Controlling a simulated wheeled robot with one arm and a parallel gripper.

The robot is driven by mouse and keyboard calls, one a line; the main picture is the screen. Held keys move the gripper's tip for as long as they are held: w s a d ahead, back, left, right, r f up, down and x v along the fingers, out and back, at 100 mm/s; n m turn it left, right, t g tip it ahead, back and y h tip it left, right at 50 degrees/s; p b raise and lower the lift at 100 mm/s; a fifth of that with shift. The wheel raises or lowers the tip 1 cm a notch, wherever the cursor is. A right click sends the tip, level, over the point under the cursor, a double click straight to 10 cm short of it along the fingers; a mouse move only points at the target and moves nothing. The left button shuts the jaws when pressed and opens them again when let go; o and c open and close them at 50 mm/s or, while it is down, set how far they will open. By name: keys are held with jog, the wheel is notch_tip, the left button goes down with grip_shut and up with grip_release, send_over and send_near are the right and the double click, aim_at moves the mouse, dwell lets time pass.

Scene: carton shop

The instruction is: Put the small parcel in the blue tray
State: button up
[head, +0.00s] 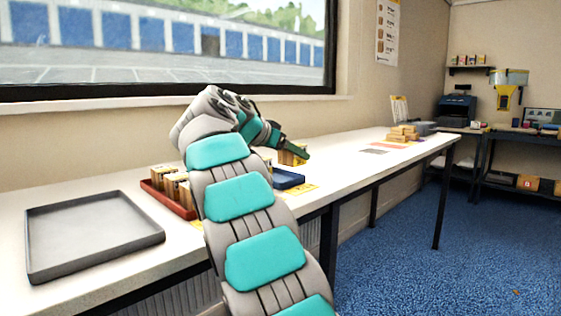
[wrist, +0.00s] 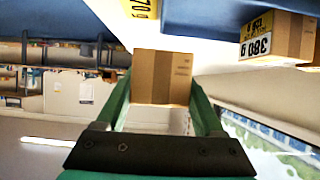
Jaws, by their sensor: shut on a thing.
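My gripper (head: 304,155) reaches over the table from behind my arm and is shut on a small brown parcel (head: 287,157). In the wrist view this parcel (wrist: 163,77) sits between the two green fingers (wrist: 163,105). It appears just above or behind the blue tray (head: 288,180) in the head view; whether it touches anything is unclear. The tray is partly hidden by my arm.
A red tray (head: 170,203) holding several parcels stands left of my arm. A grey empty tray (head: 90,235) lies farther left. Several brown boxes (head: 402,134) are stacked at the table's far end. The white table between them and the blue tray is mostly clear.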

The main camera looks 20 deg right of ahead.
jog(key=shift+w+a+f+p, duration=0.1)
jog(key=shift+w+a+p, duration=0.15)
jog(key=shift+w, duration=0.5)
jog(key=shift+w+a+r+p, duration=0.1)
jog(key=shift+w+p, duration=0.2)
jog(key=shift+w, duration=0.4)
jog(key=shift+w+a+f+p, duration=0.1)
jog(key=shift+w+a+p, duration=0.15)
jog(key=shift+w, duration=0.5)
jog(key=shift+w, duration=0.1)
jog(key=shift+f+b, duration=0.3)
jog(key=shift+f, duration=1.45)
jog(key=shift+f, duration=0.1)
jog(key=shift+f+b, duration=0.35)
jog(key=shift+b, duration=0.1)
jog(key=shift+f+b, duration=0.25)
jog(key=shift+b, duration=0.1)
